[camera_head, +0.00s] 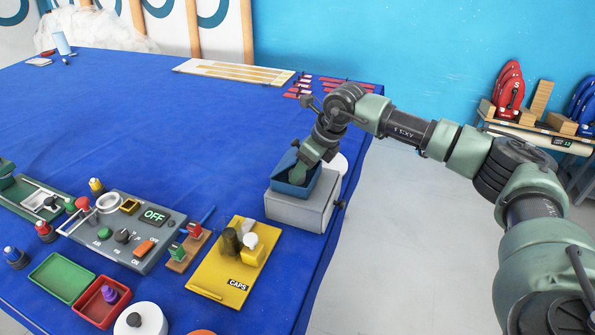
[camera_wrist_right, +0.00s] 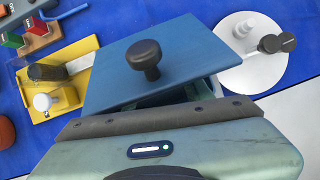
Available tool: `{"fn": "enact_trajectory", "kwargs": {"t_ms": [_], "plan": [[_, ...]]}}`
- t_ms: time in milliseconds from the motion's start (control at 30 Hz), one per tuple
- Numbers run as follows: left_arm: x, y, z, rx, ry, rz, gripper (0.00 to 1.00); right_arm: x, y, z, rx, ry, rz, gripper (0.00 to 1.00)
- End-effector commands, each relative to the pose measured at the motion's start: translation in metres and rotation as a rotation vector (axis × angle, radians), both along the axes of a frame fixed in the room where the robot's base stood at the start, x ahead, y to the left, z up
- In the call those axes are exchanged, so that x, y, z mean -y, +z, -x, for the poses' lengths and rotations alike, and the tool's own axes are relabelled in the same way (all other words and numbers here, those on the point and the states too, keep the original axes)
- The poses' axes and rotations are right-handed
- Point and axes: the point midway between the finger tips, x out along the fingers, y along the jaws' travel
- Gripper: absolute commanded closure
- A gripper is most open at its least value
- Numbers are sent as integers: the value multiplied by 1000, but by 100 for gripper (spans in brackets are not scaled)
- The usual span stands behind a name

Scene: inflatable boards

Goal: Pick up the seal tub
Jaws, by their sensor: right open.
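A blue tub (camera_head: 297,176), the likely seal tub though no label shows, sits on top of a grey box (camera_head: 300,210) at the table's right edge. My right gripper (camera_head: 299,172) reaches down into or just over the tub; its fingertips are partly hidden and I cannot tell whether they touch it. In the right wrist view a flat blue surface (camera_wrist_right: 205,58) with a black knob (camera_wrist_right: 146,60) lies just beyond the gripper's body, which hides the fingers. My right gripper is open. My left gripper is not in view.
The yellow CAPS board (camera_head: 215,268) lies left of the grey box. A white disc (camera_wrist_right: 262,75) with a black-ended part is close on the other side. A grey control panel (camera_head: 128,234) reads OFF. A green tray (camera_head: 62,277) and red tray (camera_head: 103,318) stand front left. The table's back is mostly clear.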

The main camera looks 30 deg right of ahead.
Motion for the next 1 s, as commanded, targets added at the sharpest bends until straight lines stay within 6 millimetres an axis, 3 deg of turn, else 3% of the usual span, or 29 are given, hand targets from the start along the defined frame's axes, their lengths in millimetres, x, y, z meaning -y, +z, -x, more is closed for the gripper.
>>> {"fn": "enact_trajectory", "kwargs": {"t_ms": [133, 367, 533, 833, 1000], "plan": [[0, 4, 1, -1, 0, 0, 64, -3, -11, -4, -1, 1, 0, 49], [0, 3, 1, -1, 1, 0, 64, -4, -14, -4, -2, 3, -1, 52], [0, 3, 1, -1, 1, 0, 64, -5, -14, -3, -3, 3, -1, 99], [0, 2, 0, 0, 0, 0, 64, -6, -13, -3, -3, 5, -2, 100], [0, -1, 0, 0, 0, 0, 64, -6, -2, -4, -1, 4, -2, 100]]}}
